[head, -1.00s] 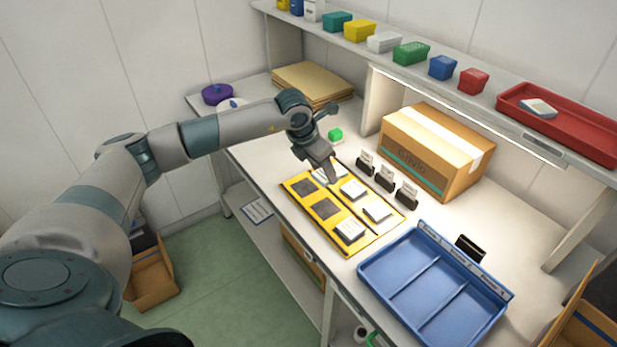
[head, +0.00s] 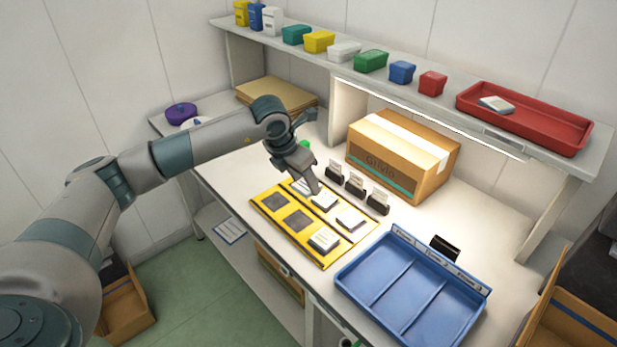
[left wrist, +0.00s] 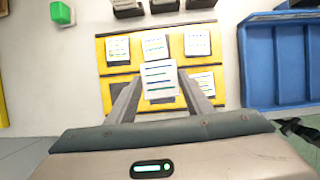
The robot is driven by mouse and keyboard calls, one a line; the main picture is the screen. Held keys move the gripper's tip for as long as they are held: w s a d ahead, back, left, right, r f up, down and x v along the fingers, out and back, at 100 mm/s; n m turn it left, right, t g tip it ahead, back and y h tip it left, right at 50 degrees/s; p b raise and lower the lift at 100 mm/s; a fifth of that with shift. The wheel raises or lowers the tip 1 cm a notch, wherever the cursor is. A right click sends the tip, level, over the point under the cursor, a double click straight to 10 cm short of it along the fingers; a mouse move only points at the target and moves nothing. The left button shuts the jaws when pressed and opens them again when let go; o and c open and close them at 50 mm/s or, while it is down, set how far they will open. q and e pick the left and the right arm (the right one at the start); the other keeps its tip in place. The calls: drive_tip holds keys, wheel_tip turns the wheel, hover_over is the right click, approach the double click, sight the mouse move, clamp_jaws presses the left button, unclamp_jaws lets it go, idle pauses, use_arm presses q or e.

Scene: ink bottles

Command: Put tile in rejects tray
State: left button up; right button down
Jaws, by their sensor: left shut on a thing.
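My left gripper (head: 315,188) is over the yellow board (head: 268,209). In the left wrist view it is shut on a white tile (left wrist: 159,78) with printed lines, held between the two fingers above the board. In the head view I cannot clearly tell the held tile from those on the board. Other white tiles lie on the board, one at its near right (head: 324,240); two dark slots are bare. A red tray (head: 570,138) on the shelf at right holds one pale tile (head: 497,104). My right gripper is out of view.
A blue tray (head: 345,276) with three compartments stands right of the board. Several small black card holders (head: 355,187) stand behind the board, before a cardboard box (head: 400,155). Coloured bins line the shelf. A green block (left wrist: 62,13) lies behind left.

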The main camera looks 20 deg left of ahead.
use_arm(q)
drive_tip(key=shift+s+d+m, duration=0.3)
drive_tip(key=shift+s+m, duration=0.05)
drive_tip(key=shift+m, duration=0.05)
drive_tip(key=s+d+r+m+g, duration=0.1)
drive_tip(key=s+d+m+g, duration=0.3)
drive_tip(key=s+m, duration=0.6)
drive_tip(key=s+d+r+m+g+y+b, duration=0.1)
drive_tip(key=s+d+m+g, duration=0.3)
drive_tip(key=s+m, duration=0.7)
drive_tip(key=d+m, duration=0.1)
drive_tip(key=m, duration=0.9)
drive_tip(key=shift+d+g+y, duration=0.3)
drive_tip(key=shift+d+g, duration=0.1)
drive_tip(key=shift+d, duration=0.1)
